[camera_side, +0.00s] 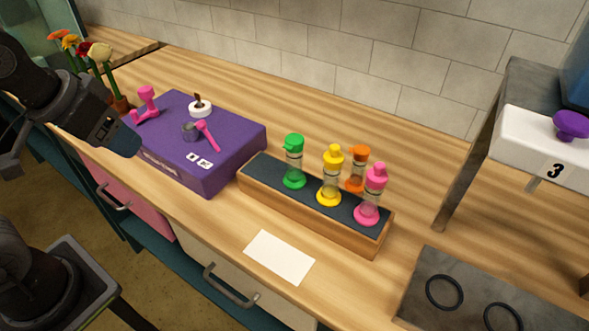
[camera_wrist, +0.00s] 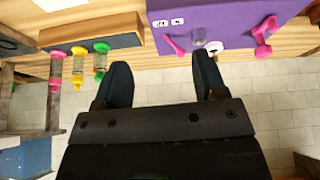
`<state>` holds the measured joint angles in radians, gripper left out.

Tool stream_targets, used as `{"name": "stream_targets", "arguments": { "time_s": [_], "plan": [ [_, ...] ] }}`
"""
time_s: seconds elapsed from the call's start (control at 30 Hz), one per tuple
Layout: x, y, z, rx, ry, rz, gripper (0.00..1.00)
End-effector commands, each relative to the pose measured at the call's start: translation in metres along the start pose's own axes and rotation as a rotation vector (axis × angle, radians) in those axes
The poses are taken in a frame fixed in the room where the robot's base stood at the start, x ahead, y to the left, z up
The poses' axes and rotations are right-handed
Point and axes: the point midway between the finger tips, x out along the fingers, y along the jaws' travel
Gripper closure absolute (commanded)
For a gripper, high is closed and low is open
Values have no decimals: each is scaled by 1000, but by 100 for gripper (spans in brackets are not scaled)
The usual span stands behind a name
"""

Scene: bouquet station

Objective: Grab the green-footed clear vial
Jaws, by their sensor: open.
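A white card (camera_side: 280,257) lies in front. A raised grey shelf stands at right.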

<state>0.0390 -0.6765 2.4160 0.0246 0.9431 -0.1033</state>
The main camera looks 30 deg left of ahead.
Motion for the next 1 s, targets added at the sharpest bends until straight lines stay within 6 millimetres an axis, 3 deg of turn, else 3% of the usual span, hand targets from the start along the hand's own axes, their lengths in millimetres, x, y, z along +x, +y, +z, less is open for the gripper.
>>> {"name": "stream_targets", "arguments": {
  "time_s": [0.27, 0.5, 0.7, 0.8, 1.0],
  "plan": [
    [-9, 51, -85, -263, -135, -83, 35],
    [10, 125, -143, -539, -164, -239, 35],
    [34, 191, -162, -754, -111, -364, 35],
    [43, 213, -163, -830, -80, -403, 35],
    [54, 228, -162, -899, -49, -433, 35]
  ]
}}
